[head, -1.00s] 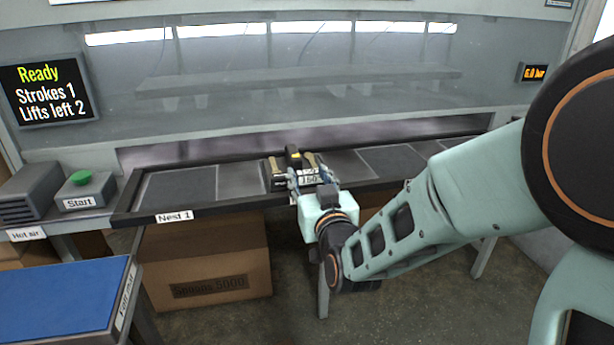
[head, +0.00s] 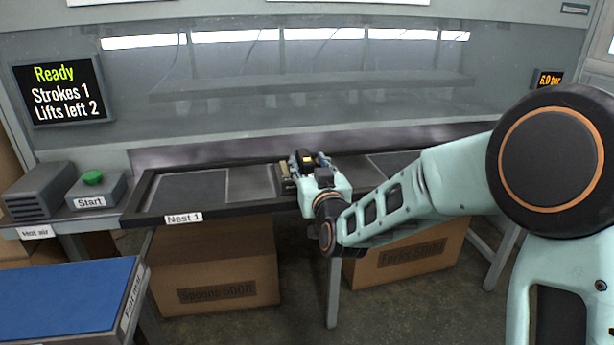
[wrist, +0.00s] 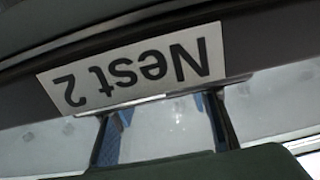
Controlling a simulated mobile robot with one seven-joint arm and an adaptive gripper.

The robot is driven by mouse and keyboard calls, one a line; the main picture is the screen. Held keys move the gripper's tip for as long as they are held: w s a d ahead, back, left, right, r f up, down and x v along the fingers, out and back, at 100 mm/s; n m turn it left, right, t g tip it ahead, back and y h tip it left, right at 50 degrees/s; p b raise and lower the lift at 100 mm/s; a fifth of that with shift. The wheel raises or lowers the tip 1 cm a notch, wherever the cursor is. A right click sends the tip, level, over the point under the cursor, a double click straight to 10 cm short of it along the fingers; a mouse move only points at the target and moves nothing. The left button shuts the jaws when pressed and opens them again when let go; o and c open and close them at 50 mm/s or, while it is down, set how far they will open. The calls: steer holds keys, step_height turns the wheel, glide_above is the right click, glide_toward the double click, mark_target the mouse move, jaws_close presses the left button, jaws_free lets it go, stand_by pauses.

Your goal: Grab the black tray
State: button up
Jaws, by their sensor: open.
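A long black-rimmed tray (head: 240,208) lies level along the front of the press, with grey panels inside its frame and a "Nest 1" label on its front rim. The wrist view shows its dark rim (wrist: 270,38) with an upside-down "Nest 2" label (wrist: 145,68). My gripper (head: 318,160) is over the middle of the front rim, by Nest 2. In the wrist view its two blue-padded fingers (wrist: 163,130) are apart, with only a pale grey surface between them. Whether they touch the tray cannot be told. My wrist hides part of the front rim.
A small holder with tan pieces (head: 287,176) and a black, yellow-marked part stands beside my gripper. The start button box (head: 96,190) and hot air unit (head: 40,190) stand left. A blue-topped table (head: 65,298) is at front left; cardboard boxes (head: 212,260) are under the bench.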

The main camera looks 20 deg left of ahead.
steer(key=shift+w+a, duration=0.45)
steer(key=shift+w, duration=0.05)
steer(key=shift+c, duration=0.3)
jaws_close()
steer(key=shift+r, duration=0.1)
steer(key=shift+r, duration=0.1)
